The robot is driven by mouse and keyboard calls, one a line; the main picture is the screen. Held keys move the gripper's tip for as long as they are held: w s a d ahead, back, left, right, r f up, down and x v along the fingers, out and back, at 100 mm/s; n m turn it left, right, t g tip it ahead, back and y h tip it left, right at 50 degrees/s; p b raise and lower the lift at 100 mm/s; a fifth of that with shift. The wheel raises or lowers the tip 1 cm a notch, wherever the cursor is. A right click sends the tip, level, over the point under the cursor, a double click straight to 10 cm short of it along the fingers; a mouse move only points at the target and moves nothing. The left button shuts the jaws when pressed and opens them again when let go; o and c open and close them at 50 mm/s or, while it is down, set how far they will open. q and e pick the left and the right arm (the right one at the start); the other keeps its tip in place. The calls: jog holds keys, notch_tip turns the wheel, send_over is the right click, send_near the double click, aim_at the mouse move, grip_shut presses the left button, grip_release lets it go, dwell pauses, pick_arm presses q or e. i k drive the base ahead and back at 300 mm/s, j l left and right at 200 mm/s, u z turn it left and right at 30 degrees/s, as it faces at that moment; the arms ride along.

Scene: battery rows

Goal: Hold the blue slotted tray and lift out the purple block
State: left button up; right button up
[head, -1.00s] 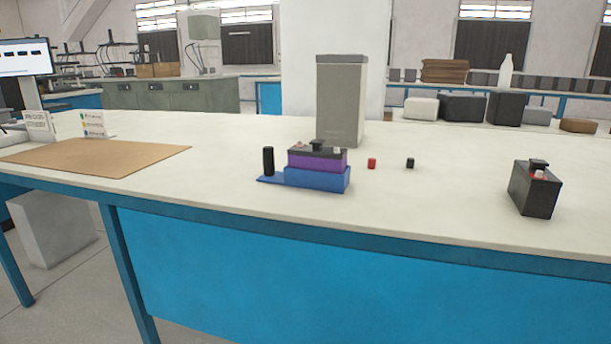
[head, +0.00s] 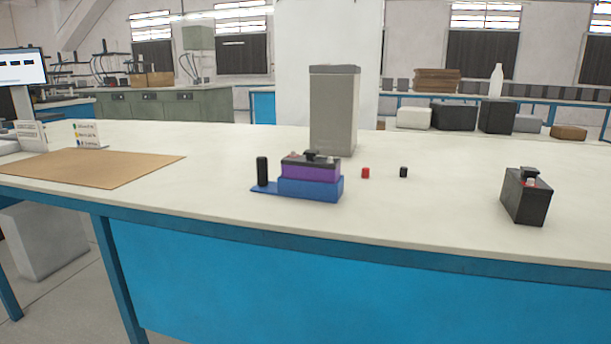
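The blue slotted tray (head: 310,189) sits on the white table, right of the brown mat. The purple block (head: 308,171) sits in it, with a black top (head: 312,160) that carries a dark handle-like piece and small terminals. The lower part of the block is hidden by the tray's front wall. A black upright post (head: 262,171) stands at the tray's left end. Neither of my grippers shows in the head view.
A tall grey box (head: 334,112) stands just behind the tray. A small red cap (head: 365,173) and a black cap (head: 403,172) lie to its right. A black battery (head: 526,198) stands further right. A brown mat (head: 95,167) lies left. Table is clear in front.

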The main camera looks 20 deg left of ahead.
aim_at(309, 167)
jog(key=i+j, duration=0.6)
jog(key=j, duration=0.25)
jog(key=i+j, duration=0.3)
jog(key=j, duration=0.1)
